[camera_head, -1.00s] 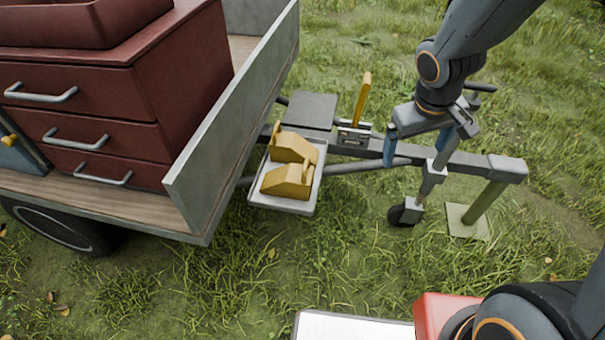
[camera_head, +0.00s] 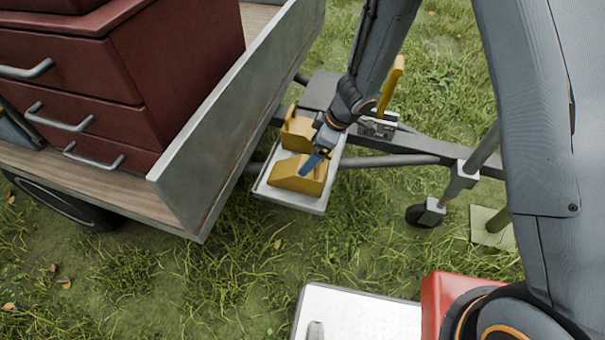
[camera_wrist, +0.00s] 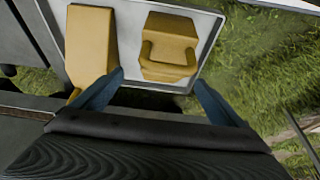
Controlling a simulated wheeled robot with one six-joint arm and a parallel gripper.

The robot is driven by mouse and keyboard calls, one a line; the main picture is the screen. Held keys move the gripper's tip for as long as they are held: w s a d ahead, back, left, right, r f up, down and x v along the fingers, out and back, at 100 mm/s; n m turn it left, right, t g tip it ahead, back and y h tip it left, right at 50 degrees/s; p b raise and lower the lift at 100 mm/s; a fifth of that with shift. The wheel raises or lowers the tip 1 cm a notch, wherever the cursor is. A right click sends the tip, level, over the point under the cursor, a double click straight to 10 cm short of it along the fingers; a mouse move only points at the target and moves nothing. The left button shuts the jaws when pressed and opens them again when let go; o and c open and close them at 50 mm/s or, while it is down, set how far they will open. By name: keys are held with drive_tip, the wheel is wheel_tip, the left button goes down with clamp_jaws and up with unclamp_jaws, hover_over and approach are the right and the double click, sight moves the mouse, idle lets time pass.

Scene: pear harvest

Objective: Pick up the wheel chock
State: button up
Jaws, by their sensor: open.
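Two yellow wheel chocks sit in a shallow light-grey tray (camera_head: 290,202) beside the trailer. The nearer chock (camera_head: 292,178) is partly covered by my gripper (camera_head: 314,164) in the head view; the farther chock (camera_head: 291,131) is behind it. In the wrist view one chock with a raised handle (camera_wrist: 171,45) lies ahead of the gap between my fingers, and the other chock (camera_wrist: 90,45) is at left, by the left finger. My gripper (camera_wrist: 160,85) is open, with both blue fingers spread and nothing between the tips. Whether a finger touches a chock cannot be told.
The trailer's side panel (camera_head: 235,110) rises just left of the tray, with a red drawer cabinet (camera_head: 120,90) behind it. A yellow lever (camera_head: 391,85) stands upright right of my wrist. The drawbar (camera_head: 410,150) and jockey wheel (camera_head: 424,215) lie right.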

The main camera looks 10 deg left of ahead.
sight(302, 164)
drive_tip(key=shift+x, duration=0.95)
drive_tip(key=x, duration=0.3)
drive_tip(key=b+x, duration=0.1)
drive_tip(key=x, duration=0.1)
drive_tip(key=shift+s+f, duration=0.15)
drive_tip(key=shift+s, duration=0.2)
drive_tip(key=c, duration=1.6)
